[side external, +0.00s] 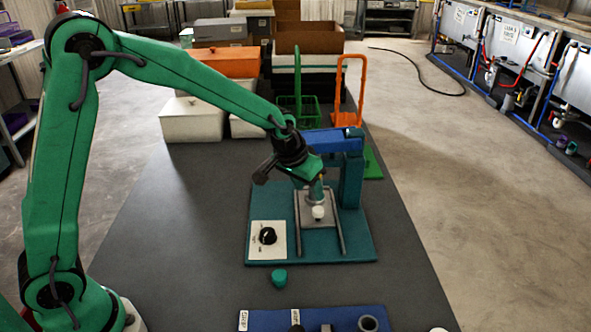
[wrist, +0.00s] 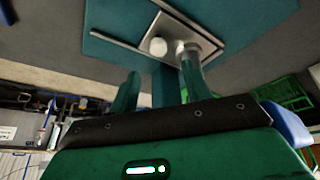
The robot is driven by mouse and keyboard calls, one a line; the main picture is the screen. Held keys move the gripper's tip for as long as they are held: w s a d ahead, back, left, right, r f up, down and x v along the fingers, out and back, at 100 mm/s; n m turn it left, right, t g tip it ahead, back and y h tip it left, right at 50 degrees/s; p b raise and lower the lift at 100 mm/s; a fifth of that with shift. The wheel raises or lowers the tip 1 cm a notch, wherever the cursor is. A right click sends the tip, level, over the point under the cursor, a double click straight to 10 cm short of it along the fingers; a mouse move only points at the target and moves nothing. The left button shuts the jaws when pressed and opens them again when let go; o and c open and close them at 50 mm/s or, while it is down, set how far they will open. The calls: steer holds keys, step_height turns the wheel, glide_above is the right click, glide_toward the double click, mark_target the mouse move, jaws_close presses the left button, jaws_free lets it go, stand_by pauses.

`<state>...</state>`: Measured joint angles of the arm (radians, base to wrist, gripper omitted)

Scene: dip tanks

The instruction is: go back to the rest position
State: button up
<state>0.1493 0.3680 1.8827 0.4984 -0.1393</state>
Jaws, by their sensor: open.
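My gripper (side external: 314,188) points down over the teal press stand (side external: 355,245), close above its grey metal plate (side external: 304,222). In the wrist view my gripper (wrist: 158,90) shows its two fingers apart with nothing held between them. A small white round piece (side external: 318,212) sits on the plate just below the fingertips; it also shows in the wrist view (wrist: 158,46), beyond the fingers. Whether a finger touches it, I cannot tell. The blue arm (side external: 328,141) of the stand is behind my gripper and partly hidden by it.
A white dial panel (side external: 257,248) is on the stand's left side. A small green cap (side external: 280,278) and a blue labelled rack (side external: 270,320) are in front. Boxes (side external: 193,122), a green basket (side external: 297,104) and an orange-handled rack (side external: 346,118) stand behind. The table's left side is clear.

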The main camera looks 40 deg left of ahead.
steer(key=s+a+r, duration=0.2)
steer(key=s+r, duration=0.2)
steer(key=s, duration=0.5)
steer(key=s+a+r, duration=0.3)
steer(key=s+r, duration=0.1)
steer(key=s, duration=0.5)
steer(key=s+a+r+t, duration=0.1)
steer(key=s+r, duration=0.4)
steer(key=s, duration=0.5)
steer(key=shift+a+y, duration=0.3)
steer(key=shift+a, duration=0.5)
